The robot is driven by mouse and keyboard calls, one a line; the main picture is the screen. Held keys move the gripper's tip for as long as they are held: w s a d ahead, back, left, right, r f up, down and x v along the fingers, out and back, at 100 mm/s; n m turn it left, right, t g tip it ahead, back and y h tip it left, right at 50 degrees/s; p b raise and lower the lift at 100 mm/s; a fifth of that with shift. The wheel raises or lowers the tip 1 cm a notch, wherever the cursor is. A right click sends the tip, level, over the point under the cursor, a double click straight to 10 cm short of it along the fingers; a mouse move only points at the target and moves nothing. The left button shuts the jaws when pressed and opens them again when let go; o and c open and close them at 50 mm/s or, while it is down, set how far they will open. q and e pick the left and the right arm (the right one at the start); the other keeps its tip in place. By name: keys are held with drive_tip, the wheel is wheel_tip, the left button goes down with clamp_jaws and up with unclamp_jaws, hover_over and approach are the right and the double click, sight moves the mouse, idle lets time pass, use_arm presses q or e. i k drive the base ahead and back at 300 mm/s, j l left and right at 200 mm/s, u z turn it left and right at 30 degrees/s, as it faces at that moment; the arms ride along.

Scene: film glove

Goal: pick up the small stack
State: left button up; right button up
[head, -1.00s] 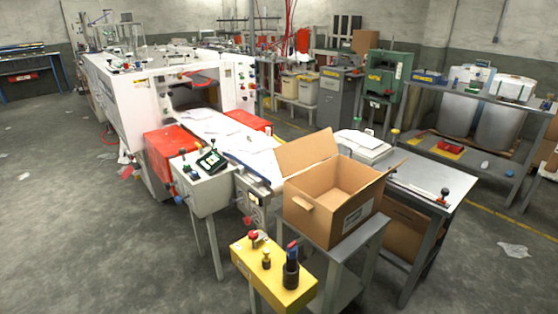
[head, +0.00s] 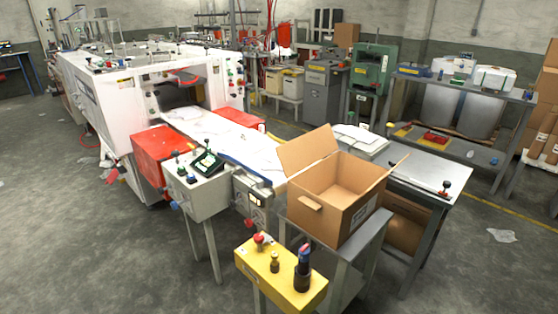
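A small stack of thin white sheets or film gloves (head: 352,134) seems to lie on a pale box-like unit at the back of the grey side table; its details are too small to tell. More flat white pieces (head: 245,138) lie on the machine's white outfeed belt (head: 195,118). An open, empty-looking cardboard box (head: 350,212) stands on a grey stand in front of the belt's end. Neither of my grippers shows in the head view.
A yellow control box (head: 280,277) with knobs stands low in front. A grey control panel (head: 198,185) and red covers (head: 160,146) flank the belt. The grey side table (head: 425,172) is mostly bare. Open floor lies at the left.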

sight(270, 155)
drive_tip(key=i+j+z, duration=0.1)
drive_tip(key=z, duration=1.1)
drive_tip(key=j+z, duration=0.95)
drive_tip(key=j, duration=0.3)
drive_tip(key=k+j+z, duration=0.2)
drive_tip(key=j, duration=0.25)
drive_tip(key=k+j, duration=0.1)
drive_tip(key=j, duration=0.35)
drive_tip(key=k+j+z, duration=0.1)
drive_tip(key=j, duration=0.35)
drive_tip(key=k+j, duration=0.1)
drive_tip(key=j, duration=0.35)
drive_tip(key=k+j, duration=0.1)
drive_tip(key=j, duration=0.35)
drive_tip(key=k+j+z, duration=0.1)
drive_tip(key=j, duration=0.35)
